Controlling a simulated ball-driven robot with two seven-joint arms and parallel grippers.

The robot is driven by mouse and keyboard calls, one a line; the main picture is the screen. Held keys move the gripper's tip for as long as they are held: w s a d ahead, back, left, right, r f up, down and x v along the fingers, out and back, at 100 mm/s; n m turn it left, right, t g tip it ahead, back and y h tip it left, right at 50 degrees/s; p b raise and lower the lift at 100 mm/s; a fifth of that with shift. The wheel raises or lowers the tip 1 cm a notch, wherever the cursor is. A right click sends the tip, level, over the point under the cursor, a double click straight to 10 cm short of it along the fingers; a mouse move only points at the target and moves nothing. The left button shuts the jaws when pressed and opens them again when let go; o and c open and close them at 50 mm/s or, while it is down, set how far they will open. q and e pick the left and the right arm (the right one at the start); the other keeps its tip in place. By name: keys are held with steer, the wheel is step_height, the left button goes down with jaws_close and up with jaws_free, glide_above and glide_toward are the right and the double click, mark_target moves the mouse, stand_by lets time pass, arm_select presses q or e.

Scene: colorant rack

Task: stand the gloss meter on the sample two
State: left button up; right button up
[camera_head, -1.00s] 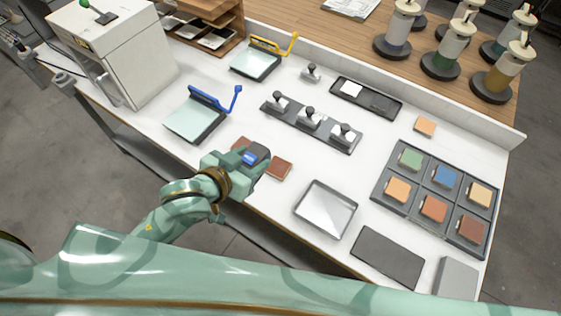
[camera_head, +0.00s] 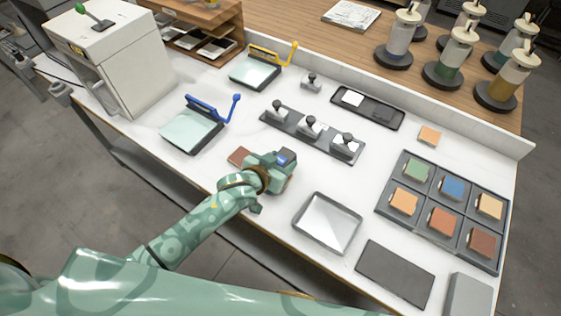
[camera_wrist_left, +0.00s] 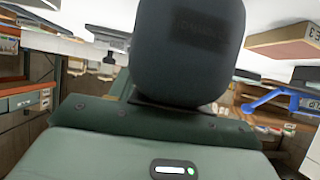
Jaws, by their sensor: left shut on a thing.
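The gloss meter (camera_head: 286,156), a dark rounded device with a blue screen, is in my left gripper (camera_head: 276,170). The gripper is shut on it, above the near part of the white bench. In the left wrist view the meter's dark body (camera_wrist_left: 190,50) fills the upper middle. One reddish-brown sample tile (camera_head: 240,157) lies flat just left of the gripper. A second brown tile, seen there earlier, is now hidden behind my gripper. Whether the meter touches that tile cannot be told. I cannot read which tile is sample two. My right gripper is out of view.
A shallow grey tray (camera_head: 327,222) lies to the right of the gripper, with a dark mat (camera_head: 396,273) beyond it. A rack of coloured tiles (camera_head: 423,233) is at the right. A blue-handled panel (camera_head: 192,130) and a row of stamps (camera_head: 311,135) lie behind.

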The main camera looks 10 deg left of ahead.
arm_select(q)
steer(key=shift+r, duration=0.1)
steer(key=o, duration=1.3)
steer(key=shift+s+a+r, duration=0.1)
steer(key=shift+s, duration=0.2)
steer(key=shift+p+v, duration=1.3)
steer(key=shift+v, duration=4.45)
